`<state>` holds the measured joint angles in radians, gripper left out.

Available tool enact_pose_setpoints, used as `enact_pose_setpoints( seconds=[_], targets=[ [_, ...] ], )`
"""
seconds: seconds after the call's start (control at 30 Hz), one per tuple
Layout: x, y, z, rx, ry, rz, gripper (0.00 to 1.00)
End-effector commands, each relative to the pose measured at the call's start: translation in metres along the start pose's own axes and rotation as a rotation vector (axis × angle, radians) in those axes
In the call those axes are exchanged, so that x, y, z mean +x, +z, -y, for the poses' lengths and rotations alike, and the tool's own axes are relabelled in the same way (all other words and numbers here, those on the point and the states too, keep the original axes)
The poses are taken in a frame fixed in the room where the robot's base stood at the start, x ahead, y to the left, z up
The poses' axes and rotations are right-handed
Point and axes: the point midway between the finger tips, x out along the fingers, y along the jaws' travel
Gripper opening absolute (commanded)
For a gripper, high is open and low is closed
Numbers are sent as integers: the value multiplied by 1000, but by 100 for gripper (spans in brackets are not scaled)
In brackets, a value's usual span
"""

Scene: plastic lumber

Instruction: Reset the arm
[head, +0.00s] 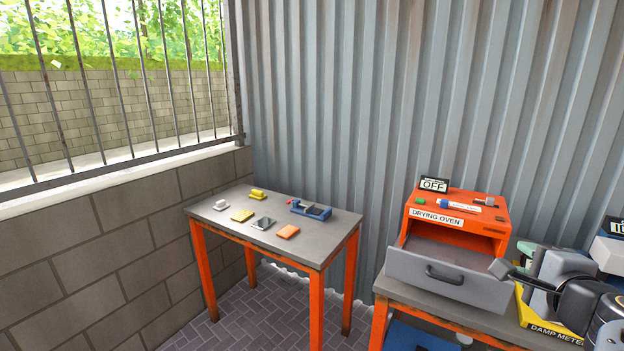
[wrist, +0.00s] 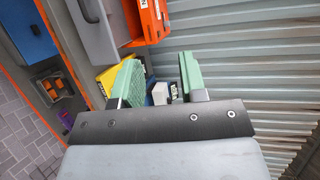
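My gripper (wrist: 161,82) shows in the wrist view with two green fingers spread apart. It is open, and nothing is clearly held between them. A small white and blue thing shows in the gap, seemingly behind the fingers. In the head view my arm (head: 582,300) is folded at the right edge, in front of the damp meter (head: 550,330) and beside the drying oven's drawer.
The orange drying oven (head: 455,222) has its grey drawer (head: 450,278) pulled out, close to my arm. At left, a table (head: 330,235) carries several small blocks and a blue device (head: 310,210). Paved floor lies between the tables.

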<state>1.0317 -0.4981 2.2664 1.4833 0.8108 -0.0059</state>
Motion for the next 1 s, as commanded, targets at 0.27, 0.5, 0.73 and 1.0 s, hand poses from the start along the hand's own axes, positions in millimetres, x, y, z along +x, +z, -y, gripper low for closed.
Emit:
enact_pose_setpoints(
  seconds=[0.27,0.5,0.73,1.0],
  targets=[
    [16,44,-31,-121,133,136,39],
    [23,96,-77,-319,311,315,39],
    [9,158,-148,-687,547,587,39],
    [-32,196,-225,-1369,773,925,39]
  ],
)
